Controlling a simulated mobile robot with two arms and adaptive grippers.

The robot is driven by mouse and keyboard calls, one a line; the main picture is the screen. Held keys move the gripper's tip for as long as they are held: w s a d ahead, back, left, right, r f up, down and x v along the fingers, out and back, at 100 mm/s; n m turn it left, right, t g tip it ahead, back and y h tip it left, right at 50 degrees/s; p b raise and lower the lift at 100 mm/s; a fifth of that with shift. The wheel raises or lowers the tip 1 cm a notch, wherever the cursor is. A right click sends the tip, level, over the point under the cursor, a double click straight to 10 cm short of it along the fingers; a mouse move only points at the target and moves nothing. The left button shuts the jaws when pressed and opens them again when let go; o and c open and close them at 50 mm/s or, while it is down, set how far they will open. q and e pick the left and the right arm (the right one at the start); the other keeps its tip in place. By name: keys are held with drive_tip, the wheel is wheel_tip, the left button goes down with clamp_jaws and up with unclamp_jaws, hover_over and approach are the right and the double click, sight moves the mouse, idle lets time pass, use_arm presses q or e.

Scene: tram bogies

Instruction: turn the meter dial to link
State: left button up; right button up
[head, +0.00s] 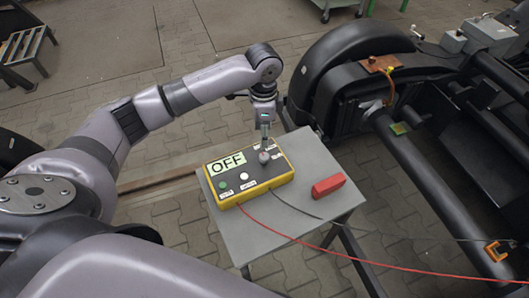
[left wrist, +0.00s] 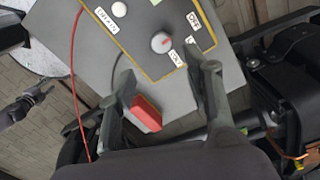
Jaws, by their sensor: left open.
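The yellow-edged meter (head: 229,192) lies on a small grey table; its display (head: 227,164) reads OFF. Its grey round dial (head: 264,157) sits near the far right end. In the left wrist view the dial (left wrist: 160,42) carries a red mark pointing right, with small labels around it, not all readable. My left gripper (head: 265,138) points down just behind and above the dial. In the left wrist view the open fingers (left wrist: 167,70) are empty, and the dial appears beyond their tips. A dark gripper-like shape (left wrist: 25,105) at the left may be my right gripper; its fingers are unclear.
A red block (head: 329,186) lies on the grey table (head: 303,205) right of the meter. A red cable (head: 310,250) and a black cable (head: 315,217) run from the meter to the right. The dark bogie frame and wheel (head: 345,65) stand close behind and right.

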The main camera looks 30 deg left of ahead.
sight(264, 156)
use_arm(q)
wheel_tip(264, 156, down, 10)
drive_tip(key=shift+w+r, duration=0.1)
drive_tip(key=shift+f+b, duration=0.3)
drive_tip(key=shift+f, duration=0.1)
clamp_jaws()
use_arm(e)
drive_tip(key=shift+w+a+f, duration=0.1)
drive_tip(key=shift+w+f, duration=0.05)
drive_tip(key=shift+w, duration=0.45)
drive_tip(key=shift+w+f, duration=0.1)
drive_tip(key=shift+w, duration=0.5)
